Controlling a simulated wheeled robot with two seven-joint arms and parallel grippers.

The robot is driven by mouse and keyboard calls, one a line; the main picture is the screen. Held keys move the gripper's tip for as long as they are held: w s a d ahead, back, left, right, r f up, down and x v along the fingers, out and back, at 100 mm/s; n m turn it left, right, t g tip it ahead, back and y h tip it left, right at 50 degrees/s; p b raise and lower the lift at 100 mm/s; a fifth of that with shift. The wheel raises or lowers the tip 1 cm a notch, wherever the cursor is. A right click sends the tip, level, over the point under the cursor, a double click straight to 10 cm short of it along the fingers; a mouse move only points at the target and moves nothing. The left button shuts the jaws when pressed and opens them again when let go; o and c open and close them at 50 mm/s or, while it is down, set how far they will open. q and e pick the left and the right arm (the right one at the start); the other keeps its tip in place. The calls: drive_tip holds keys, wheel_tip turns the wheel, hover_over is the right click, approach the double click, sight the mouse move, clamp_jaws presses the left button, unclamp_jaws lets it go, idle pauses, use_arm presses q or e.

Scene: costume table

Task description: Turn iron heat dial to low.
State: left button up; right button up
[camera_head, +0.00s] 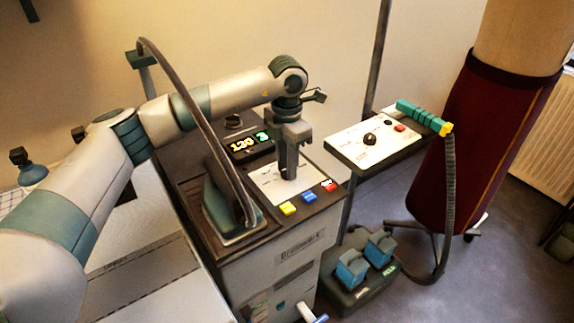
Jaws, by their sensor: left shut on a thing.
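My left gripper (289,170) points straight down onto the white control panel (265,178) of the iron station (270,262). Its fingers are shut on the heat dial, which they hide almost fully, so its setting cannot be read. The iron (222,208), dark teal, rests at the left of the panel with a thick hose rising from it. A display (248,143) behind the panel shows a yellow 120 and a green figure that looks like 3. My right gripper is not in view.
Yellow, blue and red buttons (309,197) line the panel's front edge. To the right, a second panel (352,150) carries a black knob (370,139) and a teal steamer handle (420,114). Blue pedals (365,260) stand on the floor. A maroon dress form (465,160) stands farther right.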

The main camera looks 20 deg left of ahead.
use_arm(q)
drive_tip(key=o, duration=1)
drive_tip(key=shift+o, duration=0.2)
drive_tip(key=shift+r, duration=0.1)
drive_tip(key=shift+r, duration=0.6)
wheel_tip(320, 180, up, 16)
drive_tip(key=b, duration=0.2)
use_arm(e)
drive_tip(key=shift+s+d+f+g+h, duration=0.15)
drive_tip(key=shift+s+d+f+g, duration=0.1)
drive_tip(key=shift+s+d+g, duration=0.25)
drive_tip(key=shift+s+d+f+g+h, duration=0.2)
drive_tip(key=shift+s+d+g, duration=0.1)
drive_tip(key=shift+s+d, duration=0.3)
use_arm(q)
drive_tip(key=shift+s, duration=0.1)
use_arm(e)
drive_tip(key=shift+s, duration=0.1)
